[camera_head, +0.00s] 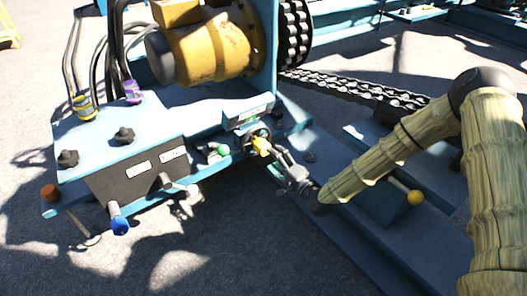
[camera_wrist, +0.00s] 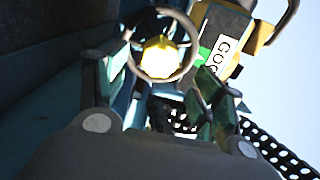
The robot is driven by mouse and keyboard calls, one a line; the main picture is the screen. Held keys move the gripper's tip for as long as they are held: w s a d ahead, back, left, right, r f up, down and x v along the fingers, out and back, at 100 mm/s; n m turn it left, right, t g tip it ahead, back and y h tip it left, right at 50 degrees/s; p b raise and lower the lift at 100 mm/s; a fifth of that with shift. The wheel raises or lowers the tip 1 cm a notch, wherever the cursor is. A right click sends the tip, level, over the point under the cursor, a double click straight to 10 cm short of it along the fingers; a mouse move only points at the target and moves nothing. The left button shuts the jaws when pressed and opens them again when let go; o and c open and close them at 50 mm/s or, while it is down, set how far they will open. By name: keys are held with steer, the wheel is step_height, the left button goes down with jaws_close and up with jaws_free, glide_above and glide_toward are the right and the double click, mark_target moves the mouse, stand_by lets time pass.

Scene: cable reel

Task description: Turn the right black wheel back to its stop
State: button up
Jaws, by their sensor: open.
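Two black star-shaped wheels stand on the blue control box (camera_head: 95,140): the right black wheel (camera_head: 124,135) and a left one (camera_head: 68,158). My gripper (camera_head: 268,150) is open, well to the right of the right wheel and off the box. Its fingertips are by a yellow knob (camera_head: 261,146) with a ring around it. In the wrist view, the yellow knob (camera_wrist: 160,58) shows inside the round ring, between and beyond my fingers (camera_wrist: 165,85). I cannot tell whether the fingers touch it. Neither star wheel can be made out in the wrist view.
A yellow motor (camera_head: 210,50) and a black chain sprocket (camera_head: 295,35) stand behind the box. A chain (camera_head: 350,88) runs to the right. Colored connectors, a blue-ended lever (camera_head: 119,222) and a green knob (camera_head: 222,150) stick out near the box. Open ground lies in front.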

mark_target(263, 148)
steer(key=b+x, duration=0.3)
steer(key=x, duration=0.4)
steer(key=shift+w+a, duration=0.25)
steer(key=c, duration=1.4)
steer(key=shift+p, duration=0.35)
